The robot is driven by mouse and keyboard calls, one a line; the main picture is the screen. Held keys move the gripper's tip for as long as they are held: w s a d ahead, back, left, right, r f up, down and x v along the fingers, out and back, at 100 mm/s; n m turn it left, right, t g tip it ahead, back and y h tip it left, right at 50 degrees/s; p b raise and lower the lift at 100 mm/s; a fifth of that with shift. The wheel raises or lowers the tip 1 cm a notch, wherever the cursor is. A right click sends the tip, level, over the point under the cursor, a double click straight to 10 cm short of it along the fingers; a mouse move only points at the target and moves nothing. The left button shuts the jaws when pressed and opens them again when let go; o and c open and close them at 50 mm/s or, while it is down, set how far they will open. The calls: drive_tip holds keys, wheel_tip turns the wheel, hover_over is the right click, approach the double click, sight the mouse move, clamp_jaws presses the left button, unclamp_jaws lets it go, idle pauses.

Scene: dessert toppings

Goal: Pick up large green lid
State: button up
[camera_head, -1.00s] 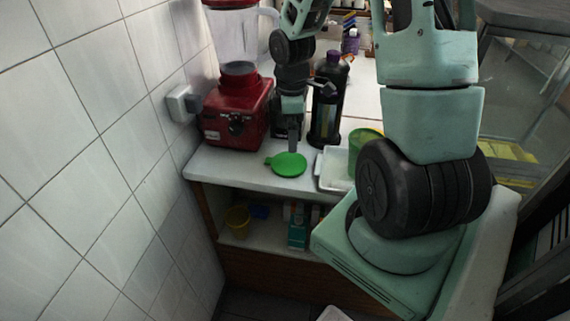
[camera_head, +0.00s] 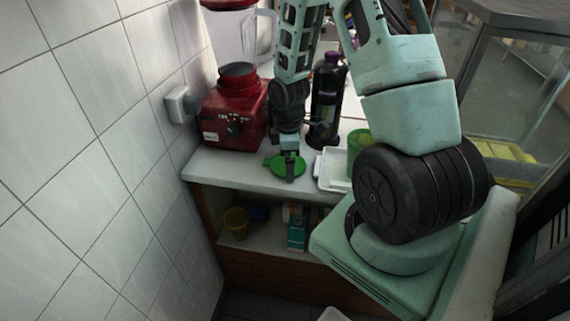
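The large green lid (camera_head: 277,170) lies flat on the white counter, in front of the red blender and near the counter's front edge. My gripper (camera_head: 290,175) points down over the lid and covers part of its middle and right side. From this view I cannot tell whether the fingers touch the lid. The finger opening is too small and edge-on to judge.
A red blender (camera_head: 232,115) stands behind and left of the lid. A dark bottle (camera_head: 325,105) stands behind right. A white tray (camera_head: 331,170) and a green container (camera_head: 357,146) are to the right. The tiled wall (camera_head: 90,150) bounds the left.

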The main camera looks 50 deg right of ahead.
drive_tip(key=c, duration=0.7)
